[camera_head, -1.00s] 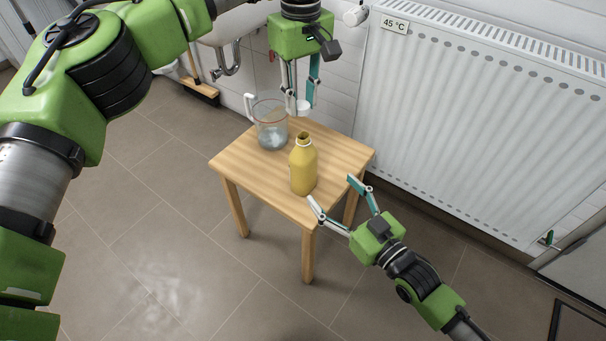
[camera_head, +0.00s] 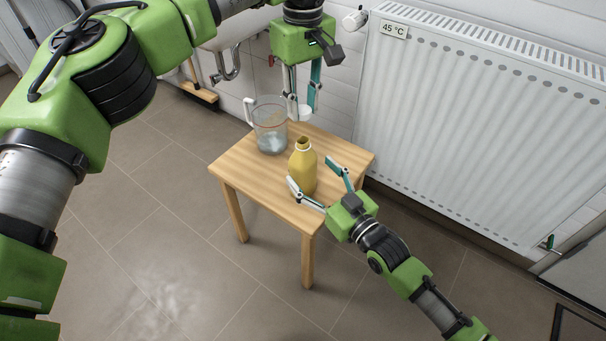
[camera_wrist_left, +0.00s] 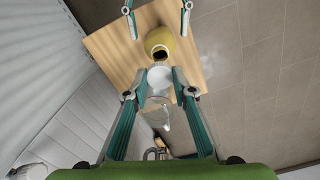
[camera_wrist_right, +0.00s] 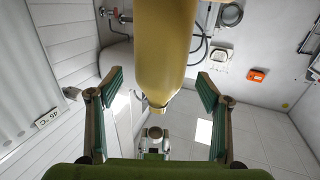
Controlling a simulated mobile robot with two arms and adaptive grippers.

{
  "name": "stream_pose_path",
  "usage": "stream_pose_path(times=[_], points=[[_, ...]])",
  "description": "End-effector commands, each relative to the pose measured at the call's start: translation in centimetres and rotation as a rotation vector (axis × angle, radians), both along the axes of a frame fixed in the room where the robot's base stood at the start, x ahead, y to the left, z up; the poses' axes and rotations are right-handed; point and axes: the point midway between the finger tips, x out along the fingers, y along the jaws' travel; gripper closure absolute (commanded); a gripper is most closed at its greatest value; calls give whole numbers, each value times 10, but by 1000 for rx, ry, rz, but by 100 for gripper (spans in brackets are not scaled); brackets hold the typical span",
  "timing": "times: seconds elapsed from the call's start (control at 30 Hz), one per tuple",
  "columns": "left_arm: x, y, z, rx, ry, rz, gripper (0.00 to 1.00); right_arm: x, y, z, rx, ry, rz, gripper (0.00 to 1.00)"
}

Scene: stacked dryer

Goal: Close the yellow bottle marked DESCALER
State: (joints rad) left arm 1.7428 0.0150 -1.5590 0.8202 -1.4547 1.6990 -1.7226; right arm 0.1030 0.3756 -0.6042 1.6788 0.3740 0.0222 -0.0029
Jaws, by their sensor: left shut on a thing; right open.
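The yellow bottle (camera_head: 303,170) stands upright on the small wooden table, its dark mouth uncovered; no marking is readable. In the left wrist view the bottle (camera_wrist_left: 158,45) is just beyond the white cap (camera_wrist_left: 159,78). My left gripper (camera_head: 304,106) is shut on this cap, above the table behind the bottle. My right gripper (camera_head: 311,172) is open, low at the bottle's near right side, with its fingers spread to either side. In the right wrist view the bottle (camera_wrist_right: 165,50) is between the open fingers, with gaps visible on both sides.
A clear jug (camera_head: 270,138) with a white handle stands on the table (camera_head: 240,170), behind and left of the bottle. A white radiator (camera_head: 470,120) on the wall bounds the right side. The floor left of the table is clear.

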Motion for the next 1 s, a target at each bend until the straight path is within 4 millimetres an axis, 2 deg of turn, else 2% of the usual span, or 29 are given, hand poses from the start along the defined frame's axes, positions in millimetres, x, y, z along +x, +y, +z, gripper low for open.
stream_pose_path(times=[0.1, 0.3, 0.67, 0.77, 0.9, 1.0], points=[[0, 0, 0, 0, 0, 0, 82, 16, 12, 1, 1, -1, 1, 29], [0, 0, 0, 0, 0, 0, 82, 31, 22, 0, 0, 0, 0, 29], [0, 0, 0, 0, 0, 0, 82, 34, 24, 0, 1, 1, 1, 29], [0, 0, 0, 0, 0, 0, 82, 34, 24, 0, 0, 0, 1, 52], [0, 0, 0, 0, 0, 0, 82, 34, 24, 0, 0, 0, 1, 89], [0, 0, -1, 0, 0, 0, 82, 34, 24, 0, 0, 0, 1, 89]])
